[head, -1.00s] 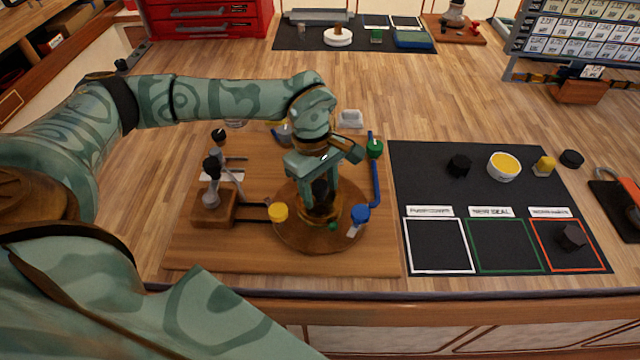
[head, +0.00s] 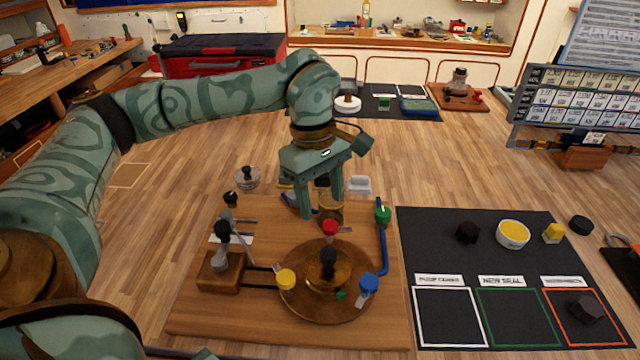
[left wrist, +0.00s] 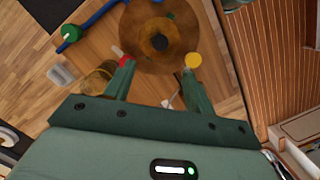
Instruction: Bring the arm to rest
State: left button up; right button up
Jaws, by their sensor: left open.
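My left gripper (head: 321,214) is open and empty in the head view, raised above the back part of the wooden board (head: 215,325). Its two green fingers point down, apart from each other. In the left wrist view the spread fingers (left wrist: 158,80) show with nothing held between them. Below and in front of it is a round brass assembly (head: 345,305) with a black knob (head: 328,258) on top. A red knob (head: 330,228), a yellow knob (head: 286,279) and a blue knob (head: 369,284) stand around it. My right gripper is not in view.
A lever stand (head: 219,270) is on the board's left. A blue pipe with a green knob (head: 383,214) runs along its right. A black mat (head: 430,240) at right holds a yellow-filled bowl (head: 513,234) and small black parts.

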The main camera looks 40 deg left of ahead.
pick_arm(q)
jog(key=shift+a+r, duration=0.1)
jog(key=shift+r, duration=0.75)
